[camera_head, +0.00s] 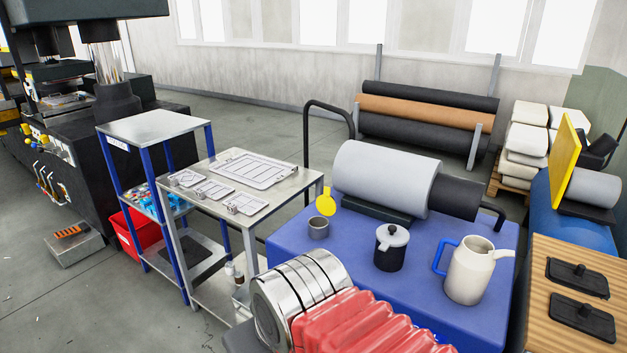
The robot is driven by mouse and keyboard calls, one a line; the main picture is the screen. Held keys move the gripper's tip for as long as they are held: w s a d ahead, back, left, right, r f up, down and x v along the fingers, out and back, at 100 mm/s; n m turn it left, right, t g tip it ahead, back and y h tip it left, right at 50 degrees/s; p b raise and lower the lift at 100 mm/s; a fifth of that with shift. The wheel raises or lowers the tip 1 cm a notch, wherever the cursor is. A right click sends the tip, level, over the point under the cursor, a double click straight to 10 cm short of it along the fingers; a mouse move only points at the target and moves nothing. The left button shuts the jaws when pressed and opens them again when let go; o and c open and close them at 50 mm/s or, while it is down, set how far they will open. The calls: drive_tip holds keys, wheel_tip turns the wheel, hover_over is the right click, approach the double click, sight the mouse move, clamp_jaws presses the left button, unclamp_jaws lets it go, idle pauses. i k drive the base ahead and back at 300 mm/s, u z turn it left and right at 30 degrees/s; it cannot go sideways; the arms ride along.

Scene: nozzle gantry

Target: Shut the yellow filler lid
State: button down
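The yellow filler lid (326,203) is a small round disc. It stands raised, roughly upright, at the back edge of a short grey filler neck (318,229). The neck's round mouth is uncovered and faces up. The neck sits on the left part of a blue-topped unit (350,262). My gripper is not in view, so its opening and its place relative to the lid cannot be seen.
Right of the neck stand a black pot with a grey knobbed cap (391,247) and a cream jug with a blue handle (470,270). A large grey cylinder (385,178) lies behind. Red bellows (360,325) and a banded metal cylinder (300,295) fill the front.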

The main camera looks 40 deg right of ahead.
sight(325, 202)
drive_tip(key=z, duration=0.2)
drive_tip(key=i, duration=1.1)
drive_tip(key=z, duration=0.5)
